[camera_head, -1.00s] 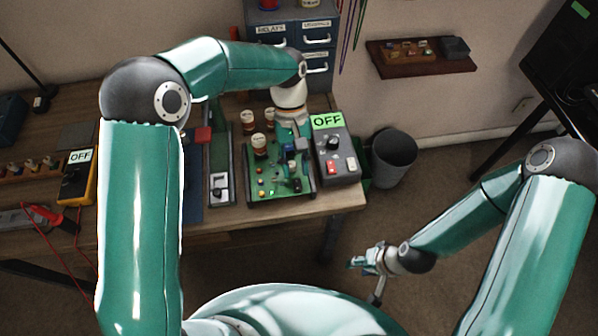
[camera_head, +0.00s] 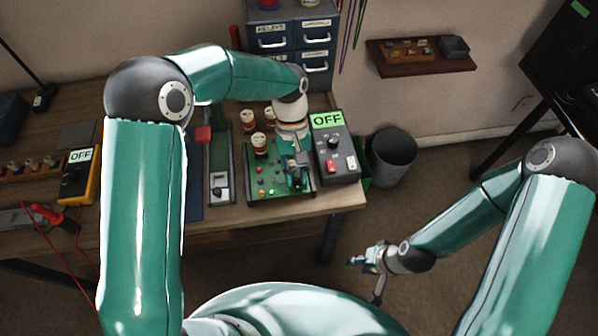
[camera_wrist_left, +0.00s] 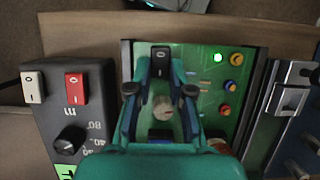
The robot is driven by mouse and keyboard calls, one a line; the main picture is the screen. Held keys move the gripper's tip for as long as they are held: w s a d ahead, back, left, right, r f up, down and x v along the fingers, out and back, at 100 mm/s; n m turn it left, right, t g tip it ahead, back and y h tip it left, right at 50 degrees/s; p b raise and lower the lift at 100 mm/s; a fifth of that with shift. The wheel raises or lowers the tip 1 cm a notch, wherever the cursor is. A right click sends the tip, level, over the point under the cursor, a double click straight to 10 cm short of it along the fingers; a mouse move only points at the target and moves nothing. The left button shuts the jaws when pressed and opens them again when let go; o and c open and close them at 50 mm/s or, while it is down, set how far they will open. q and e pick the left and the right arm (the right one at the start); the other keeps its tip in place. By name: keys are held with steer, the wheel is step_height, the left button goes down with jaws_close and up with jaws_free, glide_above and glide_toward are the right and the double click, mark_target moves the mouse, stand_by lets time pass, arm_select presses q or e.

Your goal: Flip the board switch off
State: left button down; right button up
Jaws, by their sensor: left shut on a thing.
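The green circuit board (camera_head: 262,193) lies on the bench near its front right edge. Its black rocker switch, marked 0, shows in the left wrist view (camera_wrist_left: 160,61) at the board's near edge. My left gripper (camera_head: 297,183) is low over the right part of the board. In the left wrist view its two fingers (camera_wrist_left: 160,87) flank the switch, and it is shut on the switch. The gripper hides much of the switch in the head view. A green light (camera_wrist_left: 218,57) glows on the board. My right gripper (camera_head: 366,262) is clear of the bench, its jaws too small to judge.
A grey box (camera_head: 337,166) with a knob, a red and a white switch and an OFF label stands right beside the board. A waste bin (camera_head: 393,160) is right of the bench.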

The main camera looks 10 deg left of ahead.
mark_target(296, 179)
arm_select(q)
steer(key=t+b, duration=0.2)
steer(key=b, duration=0.1)
steer(key=shift+s+d+f+y+b, duration=0.2)
steer(key=shift+s+y+b, duration=0.1)
steer(key=shift+s+r+t+b, duration=0.1)
steer(key=shift+r+t+b, duration=0.1)
steer(key=shift+t+b, duration=0.35)
steer(key=shift+r, duration=0.15)
steer(key=c, duration=1.3)
jaws_free()
steer(key=r, duration=0.4)
steer(key=w+r, duration=0.1)
steer(key=r, duration=0.6)
steer(key=shift+w+a+r, duration=0.15)
steer(key=shift+a+r, duration=0.05)
steer(key=shift+r, duration=0.2)
